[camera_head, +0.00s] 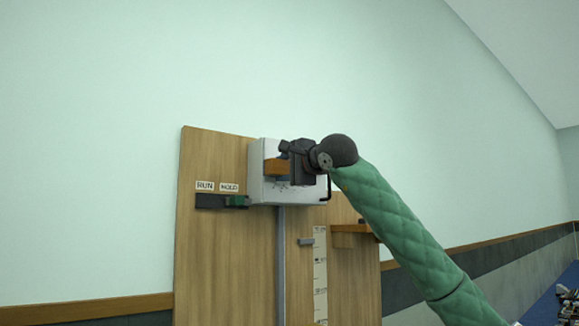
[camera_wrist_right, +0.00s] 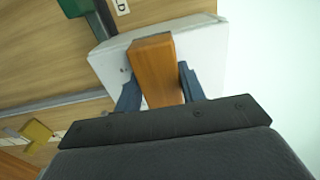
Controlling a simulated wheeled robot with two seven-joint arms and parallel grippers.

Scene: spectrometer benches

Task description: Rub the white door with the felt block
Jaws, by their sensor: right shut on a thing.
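The white door (camera_head: 258,190) is the front of a small box high on a wooden panel, with some dark specks low on it. It also shows in the wrist view (camera_wrist_right: 108,66). My right gripper (camera_head: 283,166) is in front of the door, shut on the orange-brown felt block (camera_head: 273,167). In the wrist view, the blue-grey fingers of the right gripper (camera_wrist_right: 157,78) clasp the sides of the block (camera_wrist_right: 154,58), whose far end lies over the door. I cannot tell whether the block's hidden face touches the door. My left gripper is out of view.
A dark slider with a green knob (camera_head: 237,201) sits left of the door under RUN and HOLD labels. A grey vertical rail (camera_head: 281,250) and a scale strip (camera_head: 320,270) run below. A wooden shelf (camera_head: 350,229) juts out at lower right. The wall above is clear.

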